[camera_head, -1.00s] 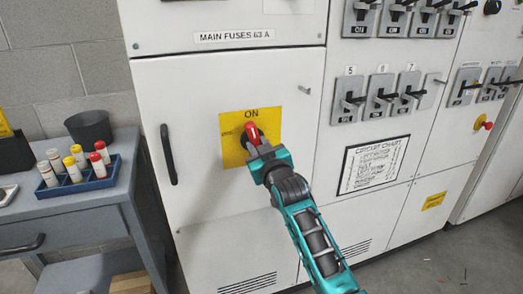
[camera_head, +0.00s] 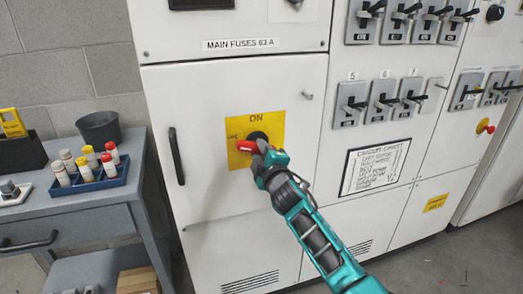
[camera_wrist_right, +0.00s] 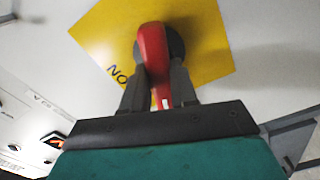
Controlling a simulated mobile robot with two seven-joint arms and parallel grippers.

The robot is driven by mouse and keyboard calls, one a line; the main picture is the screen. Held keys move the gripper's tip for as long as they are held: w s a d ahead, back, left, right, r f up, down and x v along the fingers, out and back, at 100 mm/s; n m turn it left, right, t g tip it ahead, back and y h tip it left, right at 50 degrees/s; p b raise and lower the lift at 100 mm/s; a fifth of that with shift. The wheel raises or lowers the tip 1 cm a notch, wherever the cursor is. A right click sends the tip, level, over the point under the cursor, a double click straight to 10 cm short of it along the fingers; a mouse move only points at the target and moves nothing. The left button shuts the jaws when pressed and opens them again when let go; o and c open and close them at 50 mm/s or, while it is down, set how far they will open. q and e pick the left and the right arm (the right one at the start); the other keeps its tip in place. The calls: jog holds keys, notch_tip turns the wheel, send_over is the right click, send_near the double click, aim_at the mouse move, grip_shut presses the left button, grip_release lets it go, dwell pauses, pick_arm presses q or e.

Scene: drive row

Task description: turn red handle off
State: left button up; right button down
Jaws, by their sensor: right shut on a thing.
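The red handle (camera_head: 245,146) sits on a yellow plate (camera_head: 268,124) on the white cabinet door, under the label "MAIN FUSES 63 A". "ON" is printed at the plate's top. The handle lies about level, its tip pointing left towards smaller lettering at the plate's left side. My right gripper (camera_head: 262,152) is at the handle and shut on it. In the right wrist view the red handle (camera_wrist_right: 153,60) runs between the two dark fingers (camera_wrist_right: 156,90), with its black hub behind. My left gripper is not in view.
A black door handle (camera_head: 177,156) stands out left of the plate. Breaker switches (camera_head: 383,100) and a circuit chart (camera_head: 375,166) are to the right. A grey bench (camera_head: 80,205) at the left holds a blue rack (camera_head: 100,184) of bottles and a dark cup (camera_head: 98,128).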

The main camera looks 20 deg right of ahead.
jog(key=shift+r+n, duration=0.1)
jog(key=shift+n, duration=1.8)
jog(key=c, duration=1.1)
grip_release()
jog(key=shift+o, duration=1.1)
jog(key=shift+w+f, duration=0.1)
jog(key=shift+f, duration=0.1)
jog(key=s+p, duration=0.1)
jog(key=s, duration=1.2)
jog(key=shift+d, duration=0.2)
